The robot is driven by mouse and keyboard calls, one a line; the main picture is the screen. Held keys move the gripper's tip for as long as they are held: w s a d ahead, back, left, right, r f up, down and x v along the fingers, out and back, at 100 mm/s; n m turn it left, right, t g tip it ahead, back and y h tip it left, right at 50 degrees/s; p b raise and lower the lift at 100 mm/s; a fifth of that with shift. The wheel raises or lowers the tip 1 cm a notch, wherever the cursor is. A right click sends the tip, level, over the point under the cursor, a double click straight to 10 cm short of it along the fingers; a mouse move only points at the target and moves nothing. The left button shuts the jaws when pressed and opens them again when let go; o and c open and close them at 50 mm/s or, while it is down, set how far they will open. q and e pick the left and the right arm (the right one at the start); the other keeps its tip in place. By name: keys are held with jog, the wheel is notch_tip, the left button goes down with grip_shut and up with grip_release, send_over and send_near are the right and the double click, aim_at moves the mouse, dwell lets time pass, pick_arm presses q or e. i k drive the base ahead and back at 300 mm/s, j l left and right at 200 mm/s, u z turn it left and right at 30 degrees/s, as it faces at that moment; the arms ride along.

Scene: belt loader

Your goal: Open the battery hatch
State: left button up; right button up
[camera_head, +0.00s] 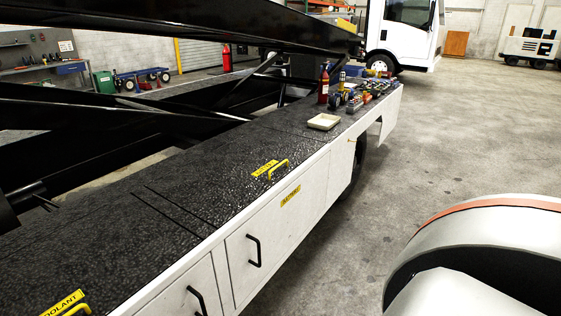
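The battery hatch (284,226) is a white panel on the side of the loader, with a small yellow label (290,196) that seems to read BATTERY near its top edge. A black bar handle (254,250) is on its left part. The panel lies flush and looks shut. Neither of my grippers is in view. A white rounded part with an orange stripe at the lower right seems to be mine.
Another black handle (197,299) is on the panel to the left. A tray (323,122), a fire extinguisher (323,84) and small items stand on the far deck. Concrete floor (440,140) is clear at right.

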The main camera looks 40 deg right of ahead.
aim_at(216, 187)
jog(key=z, duration=1.2)
jog(key=i, duration=0.25)
jog(key=i+j+z, duration=0.1)
jog(key=z, duration=0.85)
